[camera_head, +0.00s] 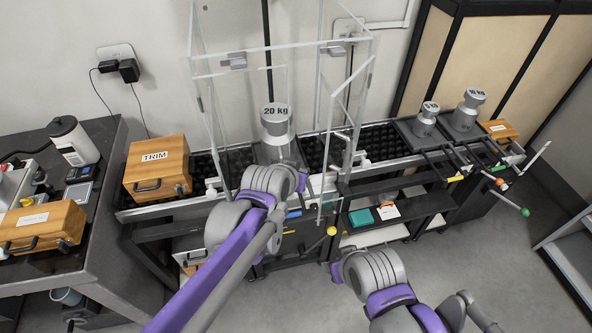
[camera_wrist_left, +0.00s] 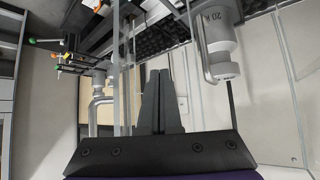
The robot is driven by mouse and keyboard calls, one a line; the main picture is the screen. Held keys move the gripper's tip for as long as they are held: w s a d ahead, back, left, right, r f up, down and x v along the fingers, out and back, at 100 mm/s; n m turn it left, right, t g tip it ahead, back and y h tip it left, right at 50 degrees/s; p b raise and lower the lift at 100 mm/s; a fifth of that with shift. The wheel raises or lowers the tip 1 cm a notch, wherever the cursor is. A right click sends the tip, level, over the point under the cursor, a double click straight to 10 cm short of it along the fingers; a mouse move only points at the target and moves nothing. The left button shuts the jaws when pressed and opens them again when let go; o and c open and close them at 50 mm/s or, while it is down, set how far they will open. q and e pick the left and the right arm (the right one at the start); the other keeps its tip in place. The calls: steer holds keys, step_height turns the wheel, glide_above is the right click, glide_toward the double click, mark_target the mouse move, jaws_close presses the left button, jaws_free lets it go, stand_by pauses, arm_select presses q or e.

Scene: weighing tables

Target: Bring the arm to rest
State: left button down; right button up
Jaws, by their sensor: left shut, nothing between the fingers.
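My left arm (camera_head: 215,255) reaches in from the lower left of the head view and ends in front of the weighing bench, near the 20 kg weight (camera_head: 276,135). In the left wrist view my left gripper (camera_wrist_left: 162,78) has its dark fingers together with nothing between them. The 20 kg weight (camera_wrist_left: 216,42) shows there to the right, apart from the fingers. My right arm (camera_head: 385,290) shows at the lower right of the head view; its gripper cannot be seen.
A clear glass enclosure (camera_head: 325,85) stands around the 20 kg weight. Two smaller grey weights (camera_head: 425,119) (camera_head: 467,109) stand further right. A wooden TRIM box (camera_head: 157,168) is left of the enclosure. Levers with coloured knobs (camera_head: 524,211) jut out at the right. Floor is open in front.

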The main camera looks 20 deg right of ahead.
arm_select(q)
steer(key=s+r, duration=0.3)
steer(key=s+a+f+n+y, duration=0.1)
steer(key=s+a+f+n, duration=0.1)
steer(key=a, duration=0.6)
steer(key=s+a+f+n+y, duration=0.1)
steer(key=s+a+y, duration=0.1)
steer(key=a, duration=0.7)
steer(key=s+a+f+n+g+y, duration=0.1)
steer(key=s+a+f+n, duration=0.1)
steer(key=s+a+f, duration=0.2)
steer(key=s+a+f+n+g+y, duration=0.1)
steer(key=s+a+f+n, duration=0.1)
steer(key=s+a, duration=0.8)
steer(key=shift+a+f+y, duration=0.4)
steer(key=shift+a+f, duration=0.35)
steer(key=shift+f, duration=0.15)
